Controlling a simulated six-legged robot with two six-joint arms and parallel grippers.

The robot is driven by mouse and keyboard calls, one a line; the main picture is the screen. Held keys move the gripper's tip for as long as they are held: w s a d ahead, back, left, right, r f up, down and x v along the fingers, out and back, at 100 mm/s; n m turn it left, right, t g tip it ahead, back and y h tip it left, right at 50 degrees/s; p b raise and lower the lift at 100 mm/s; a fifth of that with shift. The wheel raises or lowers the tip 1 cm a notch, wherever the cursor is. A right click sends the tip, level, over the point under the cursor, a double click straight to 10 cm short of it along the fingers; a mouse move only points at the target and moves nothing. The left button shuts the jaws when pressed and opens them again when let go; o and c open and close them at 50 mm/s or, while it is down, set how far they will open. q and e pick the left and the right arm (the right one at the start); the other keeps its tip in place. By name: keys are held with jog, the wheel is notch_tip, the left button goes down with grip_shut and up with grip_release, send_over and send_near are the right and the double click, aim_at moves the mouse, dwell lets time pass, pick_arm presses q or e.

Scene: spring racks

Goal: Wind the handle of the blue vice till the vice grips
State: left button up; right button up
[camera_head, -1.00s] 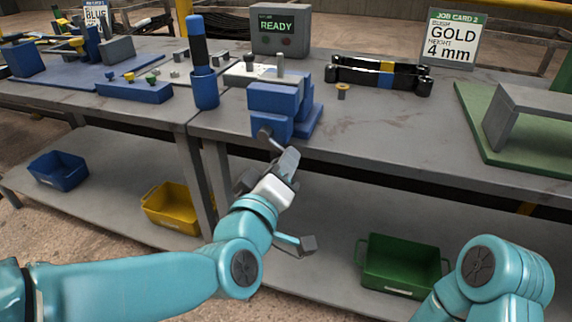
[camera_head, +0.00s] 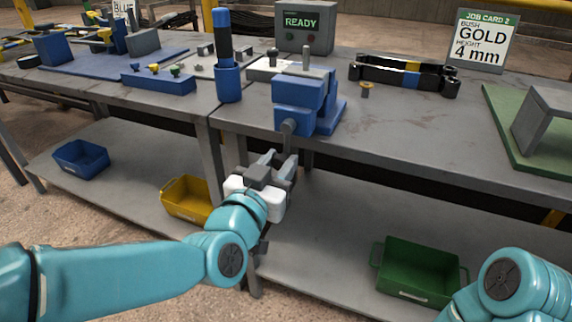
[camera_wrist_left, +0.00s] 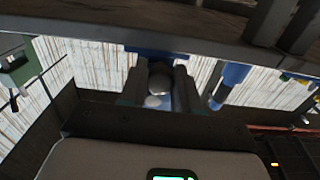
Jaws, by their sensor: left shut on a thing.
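The blue vice (camera_head: 304,98) stands at the front edge of the grey bench. Its grey handle (camera_head: 288,128) sticks out from the front and hangs down over the edge. My left gripper (camera_head: 280,160) is in front of the bench, below the vice, with its two fingers closed on the handle. In the left wrist view, a round grey handle end (camera_wrist_left: 159,82) sits between the fingers. The gap between the vice's jaws is not clear from here. Only part of my right arm shows at bottom right; its gripper is out of view.
Black spring parts (camera_head: 405,75) and a small gold-topped bush (camera_head: 365,89) lie to the right. A READY box (camera_head: 304,27) stands behind. Yellow (camera_head: 188,200) and green (camera_head: 420,270) bins sit on the shelf below.

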pick_arm(q)
jog(key=shift+w+a+m, duration=0.2)
jog(key=shift+a+m, duration=0.45)
jog(key=shift+m, duration=0.65)
jog(key=shift+r, duration=0.1)
jog(key=o, duration=0.9)
jog(key=shift+a, duration=0.1)
jog(key=shift+o, duration=0.6)
jog(key=shift+s+r, duration=0.1)
